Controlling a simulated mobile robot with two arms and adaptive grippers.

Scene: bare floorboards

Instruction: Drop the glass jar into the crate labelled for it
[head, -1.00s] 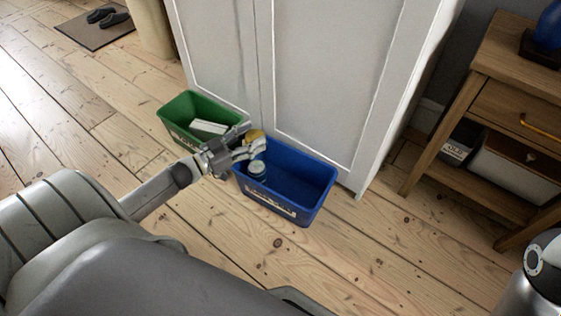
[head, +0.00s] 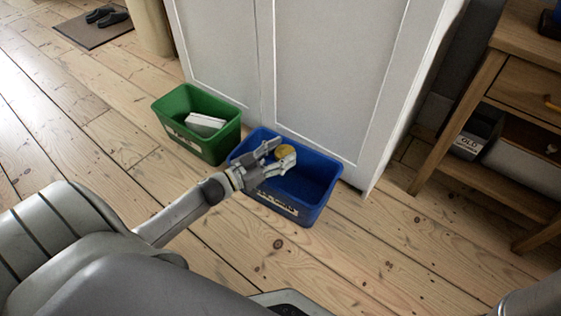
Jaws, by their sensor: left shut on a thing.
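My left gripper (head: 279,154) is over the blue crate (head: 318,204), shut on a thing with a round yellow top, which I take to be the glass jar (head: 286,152). Only its yellow top shows clearly between the fingers; the body is hidden by the gripper. I cannot tell if it touches the crate's floor. The blue crate has a pale label on its front, partly covered and too small to read. A green crate (head: 216,152) stands to its left, with a pale label and a white box-like thing (head: 205,121) inside. My right gripper is not in view.
A white cabinet (head: 315,75) stands right behind the crates. A wooden side table (head: 480,95) with bins on its lower shelf is at the right. A mat (head: 92,30) with dark shoes lies at the far left. The floorboards in front are clear.

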